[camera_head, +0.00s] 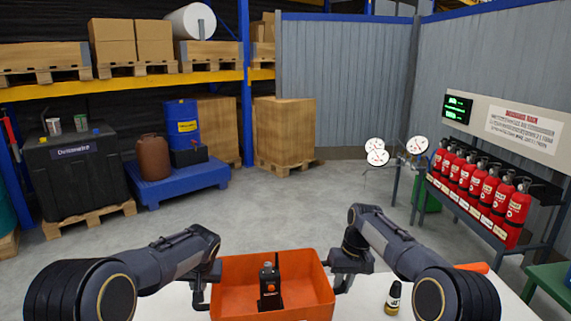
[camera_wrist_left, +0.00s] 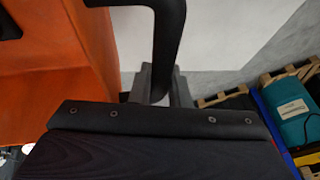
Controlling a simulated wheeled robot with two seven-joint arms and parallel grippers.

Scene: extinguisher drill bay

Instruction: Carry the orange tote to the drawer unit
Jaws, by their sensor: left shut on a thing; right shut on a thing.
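The orange tote (camera_head: 236,268) is in front of me at the bottom middle of the head view, above or on a white surface. A black handheld radio (camera_head: 270,287) stands in it. My left gripper (camera_head: 203,294) is at the tote's left side, shut on a black handle. The left wrist view shows this handle (camera_wrist_left: 168,45) between the fingers, beside the tote's orange wall (camera_wrist_left: 60,65). My right gripper (camera_head: 341,283) is shut at the tote's right side; its fingertips are partly hidden. I cannot tell whether the tote touches the surface. I recognise no drawer unit.
The white table top (camera_head: 365,300) holds a small black-and-yellow bottle (camera_head: 393,298) right of the tote. A green table (camera_head: 550,285) stands at right, below the red extinguishers (camera_head: 490,185). A blue platform (camera_head: 180,182) and black container (camera_head: 80,175) stand left. Floor ahead is clear.

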